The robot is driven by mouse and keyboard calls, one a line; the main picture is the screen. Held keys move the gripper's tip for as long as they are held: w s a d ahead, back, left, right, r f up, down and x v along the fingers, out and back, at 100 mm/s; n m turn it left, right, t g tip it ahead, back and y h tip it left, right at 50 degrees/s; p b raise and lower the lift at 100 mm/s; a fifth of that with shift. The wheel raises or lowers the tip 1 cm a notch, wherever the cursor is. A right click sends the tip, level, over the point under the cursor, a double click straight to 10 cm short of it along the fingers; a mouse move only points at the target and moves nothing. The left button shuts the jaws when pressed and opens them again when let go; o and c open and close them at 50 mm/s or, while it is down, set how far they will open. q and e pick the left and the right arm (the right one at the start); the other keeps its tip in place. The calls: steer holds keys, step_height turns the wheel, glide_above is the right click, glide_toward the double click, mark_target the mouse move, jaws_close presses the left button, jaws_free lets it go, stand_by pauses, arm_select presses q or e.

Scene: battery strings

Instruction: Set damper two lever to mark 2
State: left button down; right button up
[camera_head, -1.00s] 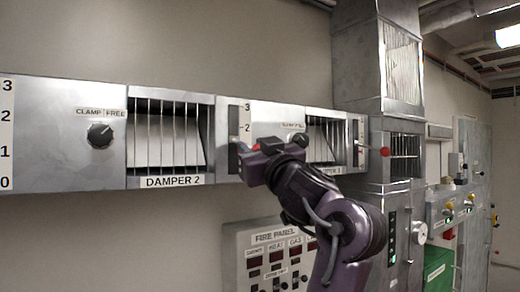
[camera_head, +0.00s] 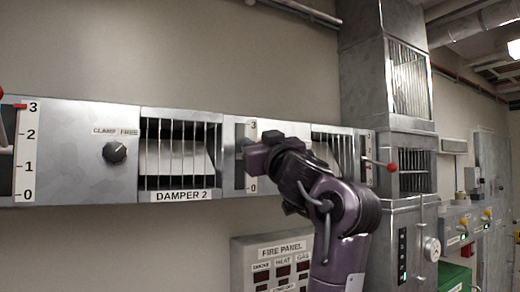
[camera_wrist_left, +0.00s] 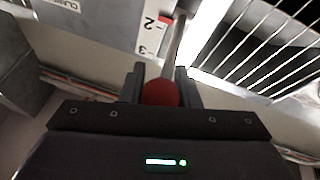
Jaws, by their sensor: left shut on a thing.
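The damper two lever is a metal rod with a red ball (camera_wrist_left: 160,92) on its end, seen in the left wrist view. My left gripper (camera_wrist_left: 160,88) is shut around the ball. In the wrist view the lever's red pointer (camera_wrist_left: 164,20) is beside the 2 on its scale (camera_wrist_left: 149,30). In the head view the left gripper (camera_head: 252,152) covers most of the lever and the middle of the scale (camera_head: 252,187); the 3 and 0 show. The DAMPER 2 sign (camera_head: 182,196) is under the grille to the left. My right gripper is not in view.
A CLAMP/FREE knob (camera_head: 115,152) sits left of the damper two grille (camera_head: 180,150). Another red-balled lever (camera_head: 392,168) sticks out at the right, beyond my arm. A third red-tipped lever shows at the left edge. The fire panel (camera_head: 275,262) is below.

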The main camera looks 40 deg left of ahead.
arm_select(q)
steer(key=shift+r, duration=0.3)
stand_by(0.7)
stand_by(0.5)
steer(key=c, duration=1.4)
jaws_free()
steer(key=shift+c, duration=0.2)
steer(key=o, duration=0.3)
steer(key=shift+w+a+f, duration=0.1)
steer(key=shift+a+f, duration=0.05)
steer(key=shift+f, duration=0.05)
steer(key=shift+o, duration=0.2)
steer(key=b+v, duration=0.5)
steer(key=v, duration=0.2)
steer(key=shift+d, duration=0.3)
steer(key=shift+f, duration=0.15)
